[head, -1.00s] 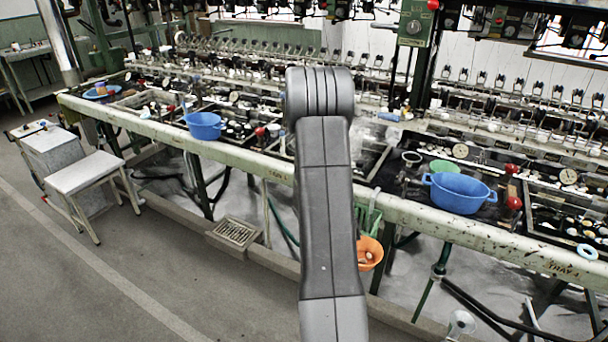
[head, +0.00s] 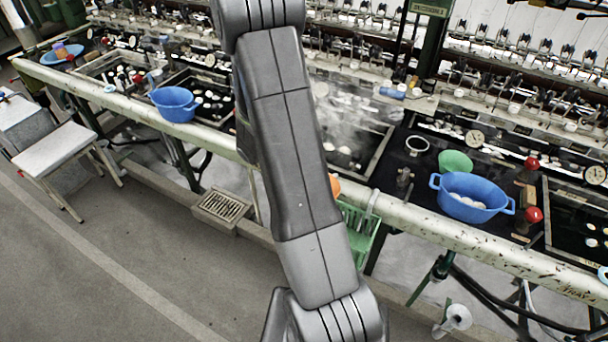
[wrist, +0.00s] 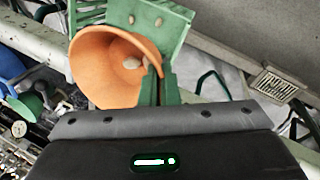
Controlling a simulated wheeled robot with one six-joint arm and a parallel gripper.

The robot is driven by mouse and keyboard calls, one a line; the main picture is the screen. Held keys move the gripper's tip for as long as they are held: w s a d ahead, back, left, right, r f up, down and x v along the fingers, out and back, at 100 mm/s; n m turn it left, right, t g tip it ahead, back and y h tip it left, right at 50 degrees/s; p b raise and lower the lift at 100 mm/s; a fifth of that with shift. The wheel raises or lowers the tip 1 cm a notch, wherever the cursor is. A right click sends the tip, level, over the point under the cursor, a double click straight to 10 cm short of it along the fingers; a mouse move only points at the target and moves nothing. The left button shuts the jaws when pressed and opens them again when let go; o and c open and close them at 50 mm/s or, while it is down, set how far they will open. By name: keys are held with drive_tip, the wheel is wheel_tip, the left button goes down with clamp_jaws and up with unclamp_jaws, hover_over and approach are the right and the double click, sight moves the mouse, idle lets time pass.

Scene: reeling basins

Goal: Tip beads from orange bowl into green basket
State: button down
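My gripper (wrist: 159,80) is shut on the wall of the orange bowl (wrist: 95,65), at its right side in the wrist view. The bowl is tilted, its mouth turned partly toward the wrist camera, with pale beads (wrist: 132,62) inside. The green basket (wrist: 188,38) lies just beyond the bowl, and two pale oval spots show against it; I cannot tell if they lie in it. In the head view the basket (head: 362,238) hangs at the front rail, partly behind my arm. Only a sliver of the orange bowl (head: 335,186) shows there, at the basket's upper left. My gripper is hidden there.
A blue two-handled basin (head: 472,197) with pale contents stands on the bench at right, beside a green bowl (head: 455,162). Another blue basin (head: 175,104) is at left. The long front rail (head: 440,226) runs below them. A floor grate (head: 223,205) and stool (head: 55,148) are lower left.

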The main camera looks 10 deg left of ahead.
drive_tip(key=shift+s+d+y+p, duration=0.1)
drive_tip(key=shift+d+y+p, duration=0.35)
drive_tip(key=shift+y+p, duration=0.75)
drive_tip(key=shift+f+y, duration=0.25)
drive_tip(key=shift+y, duration=0.05)
drive_tip(key=shift+d+f+y, duration=0.2)
drive_tip(key=shift+d+y, duration=0.15)
drive_tip(key=shift+y, duration=0.65)
drive_tip(key=shift+d+f+y+b, duration=0.15)
drive_tip(key=shift+f+y+b, duration=0.2)
drive_tip(key=shift+b, duration=0.65)
drive_tip(key=shift+d+y+b, duration=0.1)
drive_tip(key=shift+y+b, duration=0.55)
drive_tip(key=shift+b, duration=0.35)
drive_tip(key=y+b, duration=0.1)
drive_tip(key=b, duration=0.1)
drive_tip(key=shift+d+f+b, duration=0.1)
drive_tip(key=shift+f+b, duration=0.05)
drive_tip(key=shift+b, duration=0.15)
